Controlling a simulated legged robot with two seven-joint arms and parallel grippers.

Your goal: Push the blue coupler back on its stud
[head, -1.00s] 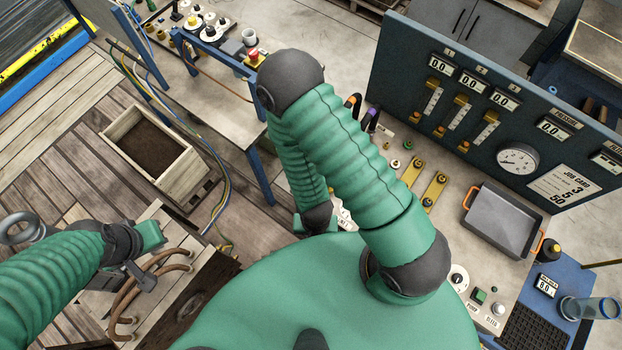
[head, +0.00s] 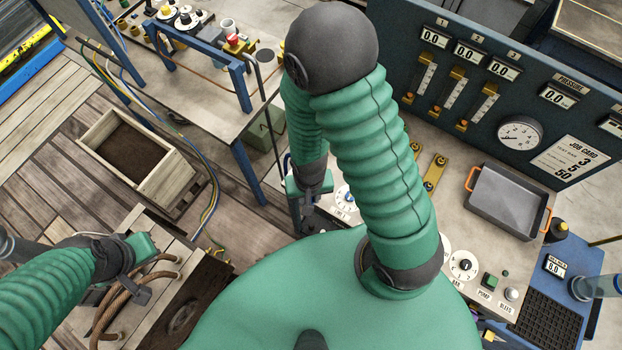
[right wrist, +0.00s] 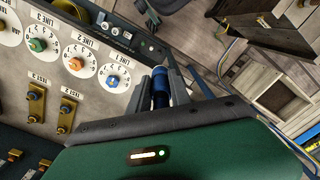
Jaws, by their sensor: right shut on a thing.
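In the right wrist view, my right gripper (right wrist: 180,88) is shut on the blue coupler (right wrist: 160,88), a dark blue cylinder between the fingers. In the head view, my right gripper (head: 305,215) points down beside the left end of the white control panel, partly hidden by my arm. I cannot make out the coupler there. I cannot pick out its stud in either view. My left gripper (head: 138,292) is at lower left, over a wooden crate with brown rope handles (head: 120,300); its opening is unclear.
The control panel carries numbered dials, including a blue-knobbed line 1 dial (right wrist: 113,79). A grey tray (head: 508,200) with orange handles sits at right, below a blue gauge board (head: 590,120). A blue-legged bench (head: 215,110) and a soil-filled wooden box (head: 140,150) stand at left.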

